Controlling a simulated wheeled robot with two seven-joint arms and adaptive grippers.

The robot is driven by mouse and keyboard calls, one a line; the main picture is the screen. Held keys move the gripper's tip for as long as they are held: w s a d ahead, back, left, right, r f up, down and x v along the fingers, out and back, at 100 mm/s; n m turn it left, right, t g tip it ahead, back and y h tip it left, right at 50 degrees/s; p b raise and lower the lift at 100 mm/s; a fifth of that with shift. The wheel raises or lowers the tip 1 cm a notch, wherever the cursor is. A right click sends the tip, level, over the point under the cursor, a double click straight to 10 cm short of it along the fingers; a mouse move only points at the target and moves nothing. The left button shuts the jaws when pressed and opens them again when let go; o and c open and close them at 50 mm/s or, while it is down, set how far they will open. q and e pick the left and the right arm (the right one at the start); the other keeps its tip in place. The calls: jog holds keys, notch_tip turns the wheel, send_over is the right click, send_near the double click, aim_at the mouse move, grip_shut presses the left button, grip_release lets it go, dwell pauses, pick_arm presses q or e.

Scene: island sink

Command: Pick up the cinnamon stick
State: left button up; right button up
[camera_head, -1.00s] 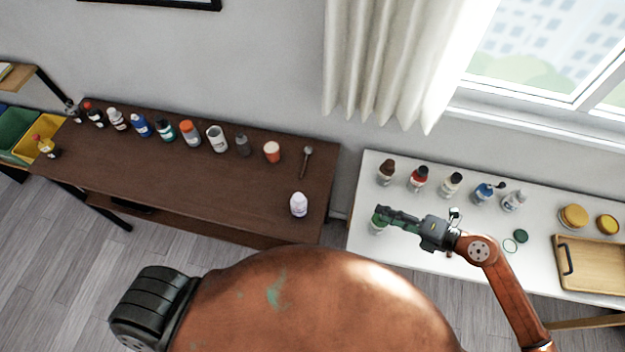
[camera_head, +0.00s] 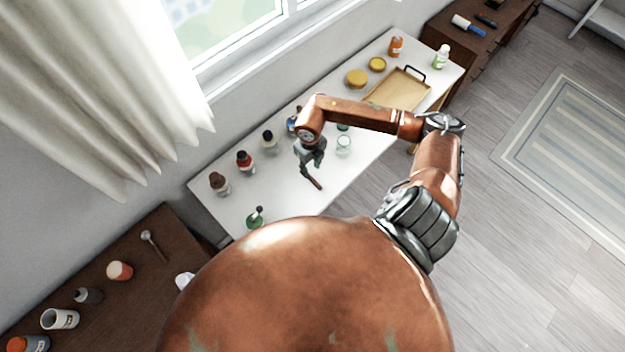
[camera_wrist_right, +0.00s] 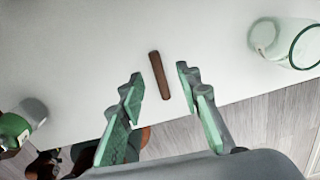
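The cinnamon stick (camera_head: 313,182) is a short brown rod lying on the white table (camera_head: 232,196) near its front edge. In the right wrist view the stick (camera_wrist_right: 159,75) lies lengthwise between the lines of the two green-padded fingers, just past their tips. My right gripper (camera_head: 309,165) points down close over the stick; in its wrist view the fingers (camera_wrist_right: 159,82) are spread apart with nothing between the pads. Part of the stick is close to or behind the fingers in the head view. My left gripper is not in view.
A clear glass jar (camera_head: 343,146) stands right of the stick. A green bottle (camera_head: 254,220) stands to the left, near the front edge. Several bottles, including a red-labelled one (camera_head: 245,162), line the back. A wooden tray (camera_head: 398,90) lies farther right.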

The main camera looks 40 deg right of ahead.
aim_at(310, 176)
jog(key=f, duration=0.4)
jog(key=shift+w+a+f+p, duration=0.1)
jog(key=shift+w+a+p, duration=0.15)
jog(key=shift+w+p, duration=0.1)
jog(key=shift+s+f, duration=0.25)
jog(key=shift+f, duration=0.1)
jog(key=shift+w+f, duration=0.1)
jog(key=shift+w, duration=0.05)
jog(key=shift+c, duration=0.7)
jog(key=c, duration=0.7)
